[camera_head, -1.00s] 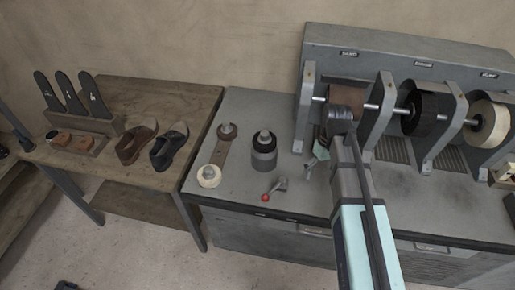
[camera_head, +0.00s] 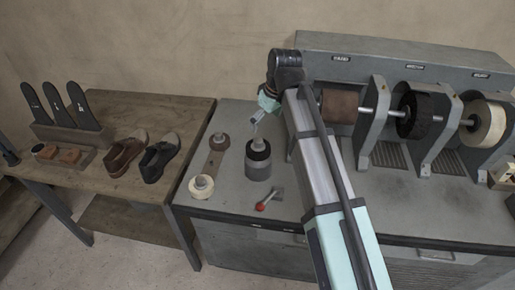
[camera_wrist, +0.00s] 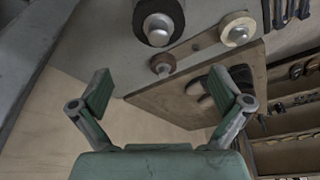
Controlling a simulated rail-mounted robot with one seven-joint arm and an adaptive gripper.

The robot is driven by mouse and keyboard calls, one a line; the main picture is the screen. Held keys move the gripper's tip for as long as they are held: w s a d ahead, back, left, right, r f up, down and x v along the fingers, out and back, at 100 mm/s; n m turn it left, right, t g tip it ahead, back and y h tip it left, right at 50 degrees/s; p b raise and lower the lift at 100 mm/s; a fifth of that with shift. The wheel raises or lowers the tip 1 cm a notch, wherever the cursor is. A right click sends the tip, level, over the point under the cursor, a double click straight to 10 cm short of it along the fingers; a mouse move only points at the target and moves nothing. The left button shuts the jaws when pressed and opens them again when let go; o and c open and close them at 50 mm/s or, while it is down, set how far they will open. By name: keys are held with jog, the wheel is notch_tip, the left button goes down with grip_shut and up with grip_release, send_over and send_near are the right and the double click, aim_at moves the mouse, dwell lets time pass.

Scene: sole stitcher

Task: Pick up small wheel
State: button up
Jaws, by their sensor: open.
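Small wheels sit on the grey bench top left of the grinding machine. A cream wheel (camera_head: 202,186) and a brown wheel (camera_head: 219,141) are at opposite ends of a flat brown bar. A black wheel (camera_head: 258,149) sits on a grey cylinder to their right. The wrist view shows the cream wheel (camera_wrist: 238,30), the brown wheel (camera_wrist: 163,66) and the black wheel (camera_wrist: 158,10), all beyond the fingertips. My gripper (camera_wrist: 160,92) is open, with nothing between its fingers. In the head view my gripper (camera_head: 256,117) is above the bench behind the black wheel, partly hidden by my arm.
A red-knobbed lever (camera_head: 268,201) is near the bench's front. The grinding machine (camera_head: 400,60), with larger wheels on its shaft, stands on the right. A wooden table (camera_head: 190,112) on the left holds shoes (camera_head: 160,158) and upright dark soles (camera_head: 75,102).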

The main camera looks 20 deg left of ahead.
aim_at(257, 145)
jog(key=p+x, duration=0.3)
jog(key=x, duration=1.1)
jog(key=shift+d+p, duration=0.1)
jog(key=shift+p, duration=0.3)
jog(key=c, duration=1)
